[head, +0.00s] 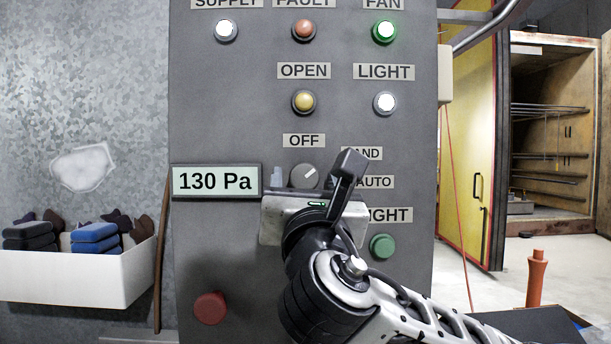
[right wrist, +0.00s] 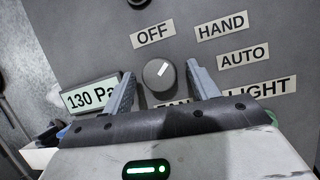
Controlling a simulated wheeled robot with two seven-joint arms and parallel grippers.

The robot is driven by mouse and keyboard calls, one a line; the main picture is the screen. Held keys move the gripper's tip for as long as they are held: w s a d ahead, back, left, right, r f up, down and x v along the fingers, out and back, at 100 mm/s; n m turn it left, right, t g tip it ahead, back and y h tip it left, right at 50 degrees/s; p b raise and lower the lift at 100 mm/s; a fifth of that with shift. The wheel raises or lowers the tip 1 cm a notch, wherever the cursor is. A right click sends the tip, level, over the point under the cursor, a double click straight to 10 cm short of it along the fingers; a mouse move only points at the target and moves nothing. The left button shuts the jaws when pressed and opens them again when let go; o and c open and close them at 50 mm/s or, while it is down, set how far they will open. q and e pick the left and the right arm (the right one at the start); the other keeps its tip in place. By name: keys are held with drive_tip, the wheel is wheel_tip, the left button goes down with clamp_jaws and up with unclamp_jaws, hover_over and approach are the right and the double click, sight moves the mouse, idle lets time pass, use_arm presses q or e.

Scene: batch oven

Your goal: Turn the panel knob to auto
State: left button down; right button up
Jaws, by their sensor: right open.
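The panel knob (head: 304,176) is a round grey dial with a white pointer line, set below the OFF label (head: 304,140). In the right wrist view the knob (right wrist: 157,76) has its line slanting up and right, roughly toward the HAND label (right wrist: 222,26) and not at the AUTO label (right wrist: 243,55). My right gripper (right wrist: 160,69) is open, with one finger on each side of the knob and visible gaps between. In the head view my right gripper (head: 306,183) is in front of the panel; its wrist hides one finger. My left gripper is out of view.
The grey panel (head: 235,110) carries lamps, a 130 Pa display (head: 216,181) left of the knob, a green button (head: 382,246) and a red button (head: 210,308). A white bin (head: 75,278) hangs at left. An open oven (head: 550,205) stands at right.

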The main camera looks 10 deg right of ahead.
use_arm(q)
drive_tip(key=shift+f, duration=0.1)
use_arm(e)
drive_tip(key=shift+w, duration=0.1)
drive_tip(key=c, duration=1)
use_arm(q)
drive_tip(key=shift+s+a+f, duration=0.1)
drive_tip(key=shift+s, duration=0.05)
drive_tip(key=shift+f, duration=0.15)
use_arm(e)
drive_tip(key=shift+m, duration=0.4)
drive_tip(key=m+h+b, duration=0.1)
drive_tip(key=m, duration=0.1)
drive_tip(key=m+h+b, duration=0.1)
drive_tip(key=shift+a+f+m, duration=0.15)
drive_tip(key=shift+m, duration=0.25)
drive_tip(key=m+g+h+b, duration=0.1)
drive_tip(key=m+h, duration=0.1)
drive_tip(key=m, duration=0.3)
drive_tip(key=shift+a+h+b, duration=0.1)
drive_tip(key=shift+h+b, duration=0.25)
drive_tip(key=shift+h, duration=0.05)
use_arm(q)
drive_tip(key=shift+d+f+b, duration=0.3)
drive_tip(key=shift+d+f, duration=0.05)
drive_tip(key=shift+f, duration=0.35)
use_arm(e)
drive_tip(key=shift+m+g+h, duration=0.7)
drive_tip(key=shift+m+g, duration=0.3)
drive_tip(key=shift+m, duration=1.5)
